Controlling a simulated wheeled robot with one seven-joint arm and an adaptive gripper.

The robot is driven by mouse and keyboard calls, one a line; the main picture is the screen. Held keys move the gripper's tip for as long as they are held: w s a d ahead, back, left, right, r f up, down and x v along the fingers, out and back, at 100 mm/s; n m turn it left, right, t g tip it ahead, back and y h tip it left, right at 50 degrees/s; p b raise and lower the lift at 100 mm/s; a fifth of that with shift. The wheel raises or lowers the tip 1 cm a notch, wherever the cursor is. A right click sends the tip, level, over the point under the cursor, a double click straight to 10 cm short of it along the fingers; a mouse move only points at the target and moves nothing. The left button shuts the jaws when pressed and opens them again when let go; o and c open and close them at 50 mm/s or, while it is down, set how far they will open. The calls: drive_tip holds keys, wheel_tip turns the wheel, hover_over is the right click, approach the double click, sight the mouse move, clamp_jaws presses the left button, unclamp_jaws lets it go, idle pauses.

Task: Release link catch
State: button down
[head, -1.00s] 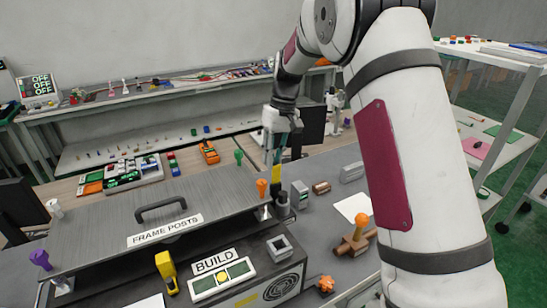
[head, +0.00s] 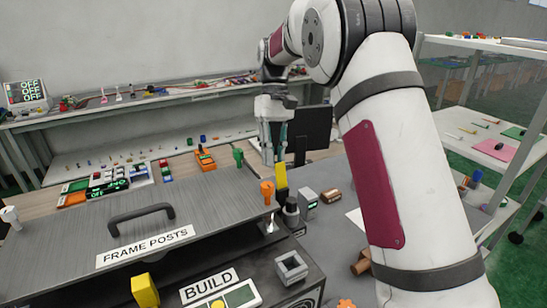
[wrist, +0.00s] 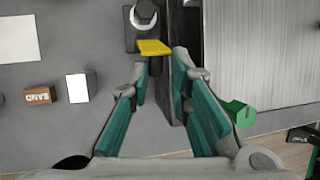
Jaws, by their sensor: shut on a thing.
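The link catch appears to be the yellow-tipped lever (head: 281,178) on a dark post at the right end of the grey panel labelled FRAME POSTS (head: 185,205). In the wrist view its yellow tip (wrist: 153,47) shows just beyond and between the fingertips. My gripper (head: 273,157) points down onto the lever from above. In the wrist view my gripper's teal-padded fingers (wrist: 159,75) are either side of a dark upright bar. The gripper is shut on the lever; the exact contact is partly hidden.
The panel handle (head: 141,217) and BUILD box (head: 209,284) are nearer.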

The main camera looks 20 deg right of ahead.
drive_tip(key=shift+w+d, duration=0.1)
drive_tip(key=shift+d, duration=0.35)
drive_tip(key=c, duration=1.7)
unclamp_jaws()
drive_tip(key=shift+d, duration=0.1)
drive_tip(key=shift+o, duration=0.2)
drive_tip(key=shift+a, duration=0.25)
drive_tip(key=a+v, duration=0.1)
drive_tip(key=v, duration=0.6)
drive_tip(key=shift+d+r, duration=0.2)
drive_tip(key=shift+d, duration=0.35)
